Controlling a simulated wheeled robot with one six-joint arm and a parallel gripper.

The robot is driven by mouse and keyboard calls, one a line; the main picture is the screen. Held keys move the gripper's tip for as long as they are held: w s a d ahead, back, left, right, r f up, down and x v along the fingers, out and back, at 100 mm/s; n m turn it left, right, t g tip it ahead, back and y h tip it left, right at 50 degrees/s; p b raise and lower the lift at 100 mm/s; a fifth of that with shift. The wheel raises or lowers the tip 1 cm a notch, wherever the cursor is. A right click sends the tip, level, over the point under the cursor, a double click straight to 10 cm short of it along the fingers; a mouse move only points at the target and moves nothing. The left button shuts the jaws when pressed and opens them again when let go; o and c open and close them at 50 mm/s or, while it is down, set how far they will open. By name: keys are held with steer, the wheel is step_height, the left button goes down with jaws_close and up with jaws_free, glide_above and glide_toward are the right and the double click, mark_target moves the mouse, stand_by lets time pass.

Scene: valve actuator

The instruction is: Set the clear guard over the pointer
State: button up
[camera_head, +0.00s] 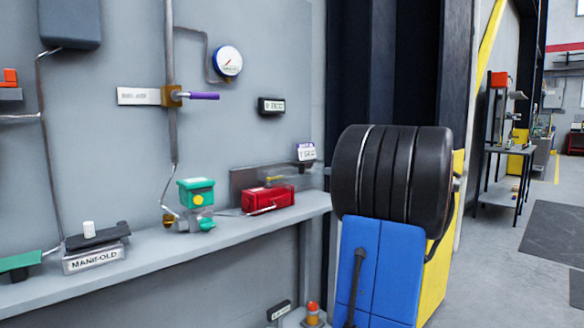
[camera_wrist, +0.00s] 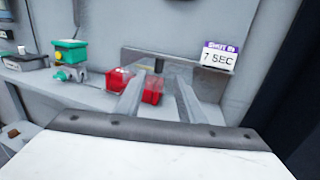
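The red actuator box (camera_head: 268,197) stands on the shelf, with a small yellow pointer-like part (camera_head: 273,179) on top. In the wrist view the red box (camera_wrist: 152,92) is partly hidden by one finger of my gripper (camera_wrist: 160,75). The fingers stand apart and reach toward the box; I cannot tell whether they touch anything. A faint, see-through area (camera_wrist: 180,75) shows near the fingertips and may be the clear guard. Its outline, and whether the fingers hold it, are unclear. My gripper is not recognisable in the head view.
The shelf (camera_head: 120,268) also bears a green-topped valve (camera_head: 196,193) and a manifold block (camera_head: 93,262). A grey plate (camera_head: 240,182) stands behind the red box, near a "7 SEC" label (camera_wrist: 219,57). A purple-handled lever (camera_head: 203,96) sticks out above.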

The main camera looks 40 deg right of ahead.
mark_target(292, 172)
steer(key=x, duration=1.7)
steer(key=shift+w+a, duration=0.1)
steer(key=shift+w, duration=0.05)
steer(key=shift+c, duration=0.5)
jaws_close()
steer(key=shift+a, duration=0.15)
